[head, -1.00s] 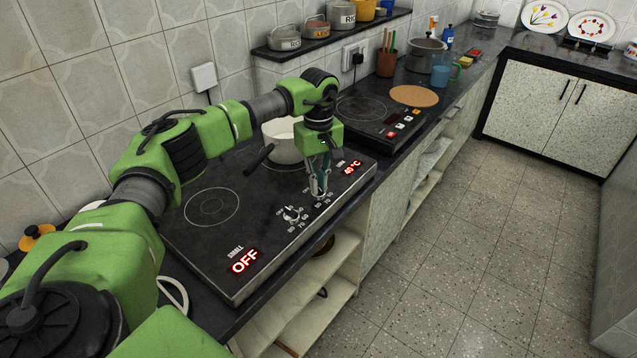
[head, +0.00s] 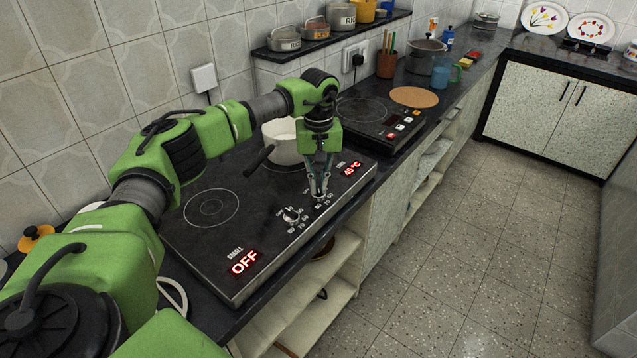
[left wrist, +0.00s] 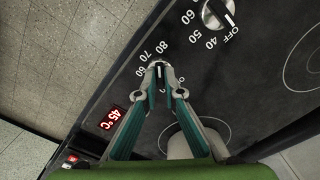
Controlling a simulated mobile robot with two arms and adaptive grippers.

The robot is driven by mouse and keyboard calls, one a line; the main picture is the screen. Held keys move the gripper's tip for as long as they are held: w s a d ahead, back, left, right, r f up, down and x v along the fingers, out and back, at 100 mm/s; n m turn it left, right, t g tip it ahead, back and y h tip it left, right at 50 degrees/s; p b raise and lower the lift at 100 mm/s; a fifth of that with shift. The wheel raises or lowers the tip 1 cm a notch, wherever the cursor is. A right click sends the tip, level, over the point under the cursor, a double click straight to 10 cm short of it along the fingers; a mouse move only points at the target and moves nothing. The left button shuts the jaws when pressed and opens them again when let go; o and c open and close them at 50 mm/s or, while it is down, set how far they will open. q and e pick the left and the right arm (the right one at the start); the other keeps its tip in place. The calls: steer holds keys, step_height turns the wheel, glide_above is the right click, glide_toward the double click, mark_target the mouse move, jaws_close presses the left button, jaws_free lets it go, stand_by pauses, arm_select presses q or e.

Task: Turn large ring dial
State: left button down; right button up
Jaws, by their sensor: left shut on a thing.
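The large ring dial (head: 320,200) sits on the near right part of the black cooktop (head: 262,203). My left gripper (head: 319,194) points down at it and is shut on it. In the left wrist view the fingertips (left wrist: 160,66) close on both sides of the dial (left wrist: 159,71), with the numbers 60, 70 and 80 beside it. The fingers hide most of the dial. The red display (head: 352,169) near it reads 45 °C, also in the left wrist view (left wrist: 113,117). My right gripper is not in view.
The small ring dial (head: 291,216) is close by, and its display (head: 244,262) reads OFF. A white pan (head: 282,150) with a dark handle stands behind my gripper. A second cooktop (head: 375,115) lies farther back. The floor to the right is clear.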

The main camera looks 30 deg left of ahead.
mark_target(318, 188)
arm_select(q)
steer(key=shift+w+a+r, duration=0.1)
steer(key=shift+w+r, duration=0.05)
steer(key=c, duration=2.2)
jaws_free()
steer(key=shift+o, duration=0.2)
step_height(318, 188, up, 12)
